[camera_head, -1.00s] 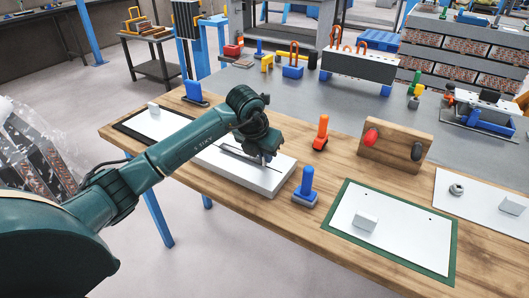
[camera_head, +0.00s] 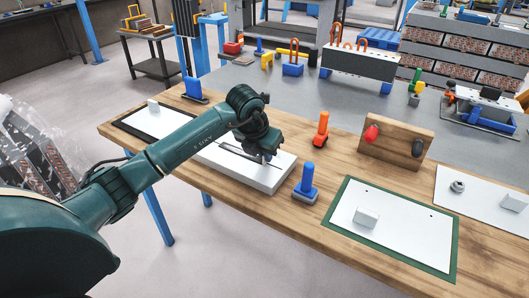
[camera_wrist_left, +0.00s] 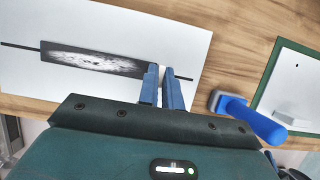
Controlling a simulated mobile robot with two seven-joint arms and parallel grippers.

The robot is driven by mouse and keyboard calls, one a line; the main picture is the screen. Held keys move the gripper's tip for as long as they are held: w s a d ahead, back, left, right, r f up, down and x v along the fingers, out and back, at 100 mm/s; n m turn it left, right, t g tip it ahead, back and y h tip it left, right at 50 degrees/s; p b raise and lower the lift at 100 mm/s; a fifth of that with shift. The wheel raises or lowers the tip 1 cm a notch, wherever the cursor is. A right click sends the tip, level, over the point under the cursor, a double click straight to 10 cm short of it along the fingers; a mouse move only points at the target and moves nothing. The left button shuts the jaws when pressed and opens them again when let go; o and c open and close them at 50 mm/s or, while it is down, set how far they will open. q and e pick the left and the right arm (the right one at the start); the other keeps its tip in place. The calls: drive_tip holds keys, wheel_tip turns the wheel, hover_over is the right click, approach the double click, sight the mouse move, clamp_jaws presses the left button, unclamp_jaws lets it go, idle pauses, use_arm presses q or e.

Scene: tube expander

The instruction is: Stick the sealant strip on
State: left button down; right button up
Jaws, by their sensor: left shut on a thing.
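A white block (camera_head: 262,182) lies on the wooden table, with a thin dark line along its top. In the left wrist view, the white block (camera_wrist_left: 40,22) carries a dark rectangular patch (camera_wrist_left: 95,61) with a whitish smeared face; the thin dark line runs out past both its ends. My left gripper (camera_head: 267,157) is low over the block's top. In the left wrist view, its blue fingers (camera_wrist_left: 165,72) are closed at the patch's right end. What they hold is small and mostly hidden; I cannot clearly identify it as the sealant strip. My right gripper is out of view.
A blue-handled tool (camera_head: 306,185) stands just right of the block. An orange-handled tool (camera_head: 321,132) and a wooden stand (camera_head: 396,140) are behind. A green-edged white board (camera_head: 395,222) lies to the right, with bare wood (camera_head: 285,218) at the front.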

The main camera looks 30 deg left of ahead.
use_arm(q)
drive_tip(key=shift+f, duration=0.1)
idle(0.3)
drive_tip(key=c, duration=1.5)
unclamp_jaws()
drive_tip(key=v, duration=1.3)
